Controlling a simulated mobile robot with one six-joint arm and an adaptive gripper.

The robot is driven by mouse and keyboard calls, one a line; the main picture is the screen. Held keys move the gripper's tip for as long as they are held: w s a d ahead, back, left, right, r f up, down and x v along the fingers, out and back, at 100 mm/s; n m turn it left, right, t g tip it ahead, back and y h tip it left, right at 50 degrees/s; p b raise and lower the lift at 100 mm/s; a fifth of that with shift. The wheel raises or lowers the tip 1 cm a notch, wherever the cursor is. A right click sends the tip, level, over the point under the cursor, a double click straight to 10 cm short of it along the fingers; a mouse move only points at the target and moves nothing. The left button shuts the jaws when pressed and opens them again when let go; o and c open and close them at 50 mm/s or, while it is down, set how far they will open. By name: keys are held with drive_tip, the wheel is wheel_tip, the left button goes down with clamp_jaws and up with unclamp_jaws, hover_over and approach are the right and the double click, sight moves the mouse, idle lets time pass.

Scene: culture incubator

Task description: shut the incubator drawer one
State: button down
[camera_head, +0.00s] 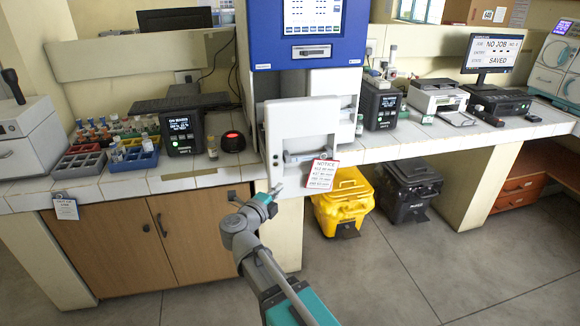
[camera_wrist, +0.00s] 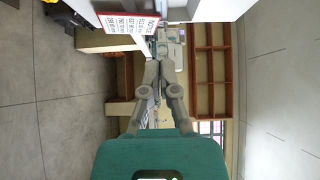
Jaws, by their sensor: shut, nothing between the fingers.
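The incubator (camera_head: 308,30) is a tall blue-and-white cabinet with a lit screen in the head view. Below its blue part, a white drawer front (camera_head: 290,119) with a grey recessed handle stands forward of the cabinet body, so the drawer looks pulled out. I cannot read a drawer number. My gripper (camera_head: 278,187) is shut and empty, just below and left of the drawer front, apparently apart from it. In the wrist view, turned sideways, the fingers (camera_wrist: 159,72) meet at their tips. A white panel edge and the notice show near them at the top left.
A red-edged notice (camera_head: 321,175) hangs at the drawer's lower right. Yellow (camera_head: 343,203) and black (camera_head: 408,190) bins stand under the counter. A small dark device (camera_head: 181,133) and a red-topped puck (camera_head: 233,141) sit left of the drawer. The floor in front is clear.

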idle(0.5)
approach(298, 161)
drive_tip(key=w+d, duration=0.2)
drive_tip(key=d, duration=0.2)
drive_tip(key=w, duration=0.2)
drive_tip(key=shift+w+a+r, duration=0.1)
drive_tip(key=shift+w+a, duration=0.3)
drive_tip(key=shift+w, duration=0.4)
